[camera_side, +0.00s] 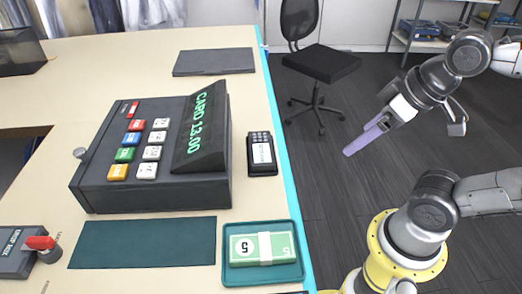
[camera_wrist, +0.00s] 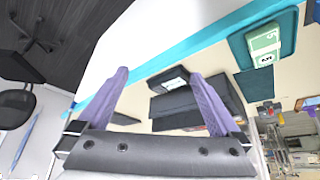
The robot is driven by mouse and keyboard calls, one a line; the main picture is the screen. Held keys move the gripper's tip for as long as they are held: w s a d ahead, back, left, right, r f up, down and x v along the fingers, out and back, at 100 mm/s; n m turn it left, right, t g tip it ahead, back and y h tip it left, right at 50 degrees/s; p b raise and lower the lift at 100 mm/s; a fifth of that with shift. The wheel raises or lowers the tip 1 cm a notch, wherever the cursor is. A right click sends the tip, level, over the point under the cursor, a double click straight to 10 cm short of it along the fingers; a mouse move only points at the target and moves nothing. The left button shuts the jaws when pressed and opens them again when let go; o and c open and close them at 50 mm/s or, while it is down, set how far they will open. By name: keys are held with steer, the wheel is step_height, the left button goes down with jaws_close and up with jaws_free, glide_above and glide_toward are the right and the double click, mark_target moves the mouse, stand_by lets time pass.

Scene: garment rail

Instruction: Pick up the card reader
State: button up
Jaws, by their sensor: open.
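The card reader (camera_side: 262,153) is a small black device with a keypad and a white label. It lies on the counter to the right of the cash register, near the blue-edged counter side. In the wrist view the card reader (camera_wrist: 168,80) shows small, between my finger tips and beyond them. My gripper (camera_side: 350,150) has purple fingers and hangs over the floor side, to the right of the counter and apart from the reader. In the wrist view my gripper (camera_wrist: 159,74) is open with nothing held.
The black cash register (camera_side: 155,155) stands left of the reader. A green tray (camera_side: 228,276) with a banded note bundle (camera_side: 263,247) sits in front of it. A dark mat (camera_side: 214,62) lies behind. A chair (camera_side: 315,65) stands on the floor beyond the counter.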

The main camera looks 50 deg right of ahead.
steer(key=w+r+m+g, duration=0.1)
steer(key=w+r+m, duration=0.4)
steer(key=r+m, duration=0.1)
steer(key=m+g, duration=0.3)
steer(key=g, duration=0.2)
glide_above(261, 147)
steer(key=f, duration=1.2)
steer(key=shift+d+f, duration=0.25)
steer(key=shift+f, duration=0.1)
steer(key=shift+a+f, duration=0.2)
steer(key=shift+f, duration=2.8)
